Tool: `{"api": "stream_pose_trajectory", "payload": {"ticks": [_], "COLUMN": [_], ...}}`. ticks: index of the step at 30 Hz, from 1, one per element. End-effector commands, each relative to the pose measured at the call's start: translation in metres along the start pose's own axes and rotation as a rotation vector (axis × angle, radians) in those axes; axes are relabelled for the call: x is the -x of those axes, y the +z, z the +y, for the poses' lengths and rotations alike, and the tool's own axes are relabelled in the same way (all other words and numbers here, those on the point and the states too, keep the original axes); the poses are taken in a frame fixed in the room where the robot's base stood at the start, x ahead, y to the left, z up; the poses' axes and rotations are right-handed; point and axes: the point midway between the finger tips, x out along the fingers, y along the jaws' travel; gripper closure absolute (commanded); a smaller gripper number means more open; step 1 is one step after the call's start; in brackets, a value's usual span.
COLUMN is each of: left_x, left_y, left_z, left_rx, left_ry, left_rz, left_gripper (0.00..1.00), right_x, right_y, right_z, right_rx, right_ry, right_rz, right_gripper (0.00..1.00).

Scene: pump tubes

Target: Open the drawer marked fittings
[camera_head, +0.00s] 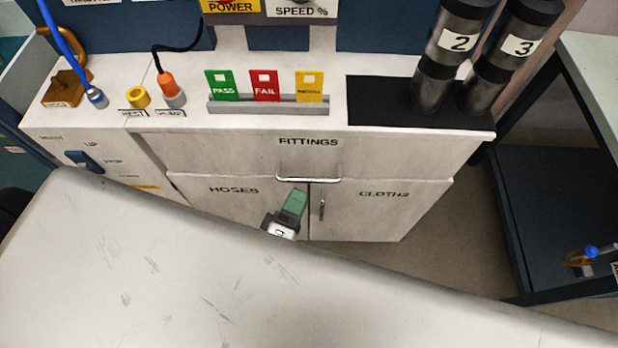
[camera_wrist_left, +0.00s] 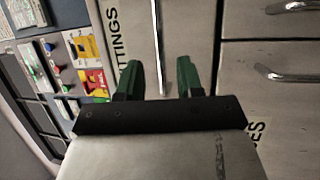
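The drawer marked FITTINGS (camera_head: 230,148) is the wide top front of the white cabinet and looks closed. Its bar handle (camera_head: 309,179) sits at its lower middle. My left gripper (camera_head: 295,197) is just in front of this handle in the head view. In the left wrist view, the gripper's two green fingers (camera_wrist_left: 158,78) are apart, with the metal handle (camera_wrist_left: 157,45) showing in line with the gap between them. I see no finger touching the bar. My right gripper is not in view.
Below are the HOSES door (camera_head: 215,200) and the CLOTHS door (camera_head: 400,205). On the cabinet top stand PASS, FAIL and yellow cards (camera_head: 265,86), and tubes 2 (camera_head: 450,55) and 3 (camera_head: 510,55). A dark shelf unit (camera_head: 555,205) is at right.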

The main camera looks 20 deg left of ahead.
Motion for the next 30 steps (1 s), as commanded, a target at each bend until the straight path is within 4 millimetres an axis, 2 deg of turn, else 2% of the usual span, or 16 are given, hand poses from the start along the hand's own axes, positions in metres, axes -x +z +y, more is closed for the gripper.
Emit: {"api": "stream_pose_trajectory", "payload": {"ticks": [3,9,13,21,28,30], "left_x": [-0.024,-0.048,-0.055,-0.055,-0.055,-0.055], "left_y": [0.0,0.0,0.0,0.0,0.0,0.0], "left_z": [0.001,-0.001,-0.001,-0.001,-0.001,-0.001], "left_rx": [0.0,-0.001,-0.002,-0.002,-0.002,-0.002], "left_ry": [0.001,-0.002,-0.002,-0.003,-0.003,-0.003], "left_rz": [0.001,0.0,-0.001,-0.001,-0.001,-0.001], "left_gripper": [0.63,0.63,0.63,0.63,0.99,1.0], "right_x": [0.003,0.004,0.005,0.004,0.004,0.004], "right_y": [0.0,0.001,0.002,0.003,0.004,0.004], "right_z": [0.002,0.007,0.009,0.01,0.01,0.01], "right_rx": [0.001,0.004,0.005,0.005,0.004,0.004], "right_ry": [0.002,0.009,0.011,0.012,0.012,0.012], "right_rz": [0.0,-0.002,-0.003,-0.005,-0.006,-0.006], "right_gripper": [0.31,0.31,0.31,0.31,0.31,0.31]}}
